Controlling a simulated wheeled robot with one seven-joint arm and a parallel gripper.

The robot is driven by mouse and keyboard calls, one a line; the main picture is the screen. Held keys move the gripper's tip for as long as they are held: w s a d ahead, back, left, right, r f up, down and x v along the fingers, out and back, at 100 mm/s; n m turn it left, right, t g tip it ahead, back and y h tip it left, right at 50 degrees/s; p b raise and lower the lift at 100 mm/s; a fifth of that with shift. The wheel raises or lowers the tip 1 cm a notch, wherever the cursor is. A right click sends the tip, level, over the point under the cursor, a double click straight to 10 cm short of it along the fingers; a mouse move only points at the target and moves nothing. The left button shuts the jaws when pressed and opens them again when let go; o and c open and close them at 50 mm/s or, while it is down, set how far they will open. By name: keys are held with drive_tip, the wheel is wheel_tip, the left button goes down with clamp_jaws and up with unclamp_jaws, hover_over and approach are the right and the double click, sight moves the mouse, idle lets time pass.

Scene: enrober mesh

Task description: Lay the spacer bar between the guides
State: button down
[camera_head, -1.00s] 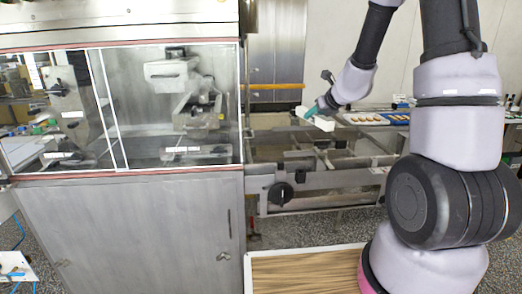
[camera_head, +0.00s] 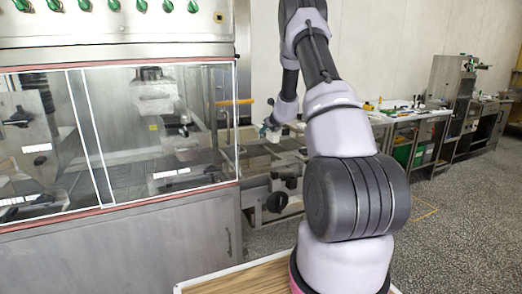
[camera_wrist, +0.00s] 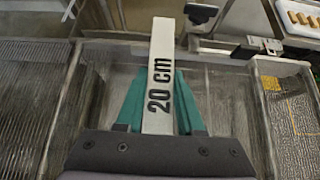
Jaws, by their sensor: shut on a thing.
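A white spacer bar (camera_wrist: 161,65) marked "20 cm" fills the middle of the wrist view, pointing away from me. My gripper (camera_wrist: 158,88) is shut on it, with a teal finger on each side. In the head view my gripper (camera_head: 266,127) and the bar (camera_head: 273,136) are small, above the conveyor beside the machine, partly hidden by my arm. In the wrist view metal rails with a dark clamp (camera_wrist: 249,48) lie beyond the bar at right. I cannot tell for certain which rails are the guides. The bar appears held above the conveyor; its exact height is unclear.
A glass-fronted steel machine (camera_head: 120,135) stands at the left. The conveyor frame has a black knob (camera_head: 277,202). Ribbed mesh (camera_wrist: 28,85) shows at left in the wrist view. A tray of brown pieces (camera_wrist: 305,15) lies at its top right corner. Floor is open at right.

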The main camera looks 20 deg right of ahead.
sight(276, 137)
wheel_tip(276, 137, down, 8)
drive_tip(key=shift+r, duration=0.2)
drive_tip(key=shift+f, duration=0.15)
drive_tip(key=c, duration=0.5)
unclamp_jaws()
drive_tip(key=v, duration=1.2)
